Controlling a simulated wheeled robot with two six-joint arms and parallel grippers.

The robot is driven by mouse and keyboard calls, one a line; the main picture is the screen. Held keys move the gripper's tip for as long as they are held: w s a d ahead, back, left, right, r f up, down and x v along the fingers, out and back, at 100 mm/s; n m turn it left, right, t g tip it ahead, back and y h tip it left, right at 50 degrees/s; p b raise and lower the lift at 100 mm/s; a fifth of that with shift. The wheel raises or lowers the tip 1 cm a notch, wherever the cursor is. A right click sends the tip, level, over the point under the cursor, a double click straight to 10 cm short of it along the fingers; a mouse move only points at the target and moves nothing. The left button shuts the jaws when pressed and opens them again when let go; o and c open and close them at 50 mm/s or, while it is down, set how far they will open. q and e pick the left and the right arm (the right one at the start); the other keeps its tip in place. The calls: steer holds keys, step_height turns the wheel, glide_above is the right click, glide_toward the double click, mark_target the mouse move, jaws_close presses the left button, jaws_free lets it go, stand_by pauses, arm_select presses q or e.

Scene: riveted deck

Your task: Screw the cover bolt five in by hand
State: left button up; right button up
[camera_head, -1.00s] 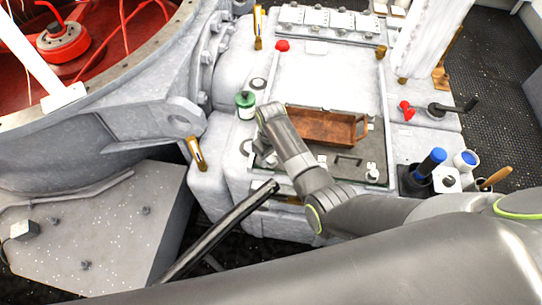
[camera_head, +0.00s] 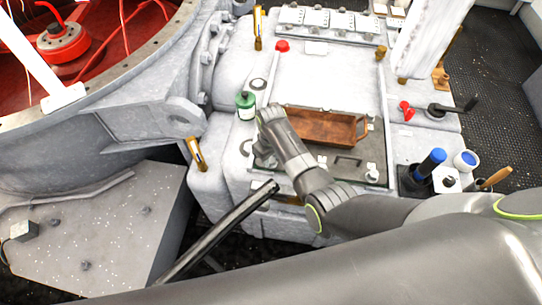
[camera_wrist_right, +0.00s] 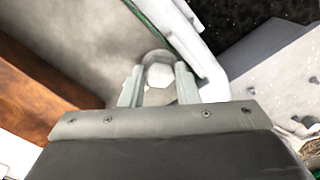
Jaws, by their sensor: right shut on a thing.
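My right gripper (camera_wrist_right: 159,88) is shut on a bolt with a pale hex head (camera_wrist_right: 159,75), which I take to be cover bolt five. The head sits between the two fingers in the right wrist view, at the corner of the cover plate beside its green edge. In the head view my right gripper (camera_head: 263,155) is low at the cover's near left corner, and the arm hides most of the bolt. How deep the bolt sits cannot be told. The cover (camera_head: 345,160) lies on the pale housing. My left gripper is not in view.
A brown wooden tray (camera_head: 325,127) lies on the cover, right of my wrist. A green bottle (camera_head: 245,105) stands to the left. A dark bar (camera_head: 225,228) slants up towards the near edge. Blue-topped containers (camera_head: 431,163) stand at the right.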

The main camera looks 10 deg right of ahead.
mark_target(271, 159)
steer(key=m+p, duration=0.2)
steer(key=m, duration=0.1)
steer(key=shift+r+m, duration=0.15)
steer(key=shift+m, duration=0.15)
steer(key=shift+m+p, duration=0.7)
steer(key=shift+m, duration=1.3)
steer(key=shift+w, duration=0.1)
steer(key=o, duration=1)
steer(key=shift+r, duration=0.3)
step_height(271, 159, up, 17)
steer(key=shift+f, duration=0.2)
